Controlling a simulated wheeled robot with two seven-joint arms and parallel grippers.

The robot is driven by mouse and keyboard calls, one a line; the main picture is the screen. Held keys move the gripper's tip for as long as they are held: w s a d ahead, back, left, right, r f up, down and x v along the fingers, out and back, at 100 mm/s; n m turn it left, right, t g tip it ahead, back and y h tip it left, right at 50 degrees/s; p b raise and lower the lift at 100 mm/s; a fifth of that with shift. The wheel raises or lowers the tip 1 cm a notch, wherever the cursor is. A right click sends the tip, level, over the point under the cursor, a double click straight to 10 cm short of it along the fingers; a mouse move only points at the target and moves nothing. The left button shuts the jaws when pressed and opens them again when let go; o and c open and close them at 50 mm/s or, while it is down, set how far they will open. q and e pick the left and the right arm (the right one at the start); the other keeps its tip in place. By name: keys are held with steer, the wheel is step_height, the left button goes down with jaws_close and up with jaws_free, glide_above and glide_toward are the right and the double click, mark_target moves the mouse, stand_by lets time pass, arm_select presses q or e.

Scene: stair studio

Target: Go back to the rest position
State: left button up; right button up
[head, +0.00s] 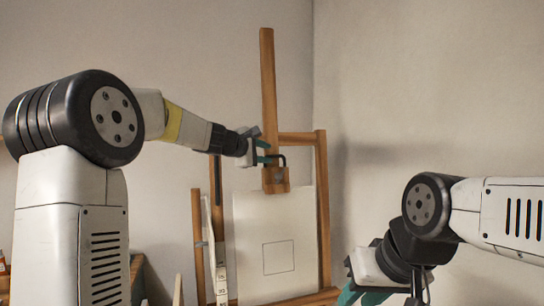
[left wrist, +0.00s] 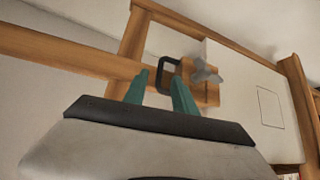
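My left gripper (head: 267,152) is at the easel's upper mast, beside a black bent handle (head: 281,158) on the wooden clamp block (head: 276,180). In the left wrist view its teal fingers (left wrist: 160,72) are apart, with part of the black handle (left wrist: 164,74) showing between and beyond the tips. I cannot tell whether they touch it. My right gripper (head: 365,297) is low at the bottom edge, pointing down and left. Its teal fingers are partly cut off, so their opening is unclear.
The wooden easel (head: 322,210) stands ahead, holding a white canvas (head: 250,225) with a drawn square. A grey wing knob (left wrist: 206,72) sits on the clamp block. A white marked strip (head: 218,262) stands left of the canvas. The wall at right (head: 430,90) is bare.

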arm_select(q)
steer(key=v, duration=0.2)
steer(key=shift+s+a, duration=0.15)
steer(key=shift+s, duration=0.1)
steer(key=s+a+f+m+g+y, duration=0.15)
steer(key=s+f+m, duration=0.3)
steer(key=s, duration=0.65)
steer(key=s+f+m+g, duration=0.3)
steer(key=s+m, duration=0.2)
steer(key=s, duration=0.6)
steer(key=s+a+f+m+g+y, duration=0.1)
steer(key=s+a+f, duration=0.3)
steer(key=s, duration=0.5)
steer(key=s+a+f+m+g+y, duration=0.1)
steer(key=s+a+f+m+y, duration=0.2)
steer(key=s+f, duration=0.6)
steer(key=shift+a+f+m, duration=0.2)
steer(key=shift+a+m, duration=0.25)
steer(key=shift+m, duration=0.3)
steer(key=shift+w+y, duration=0.1)
steer(key=shift+y, duration=0.15)
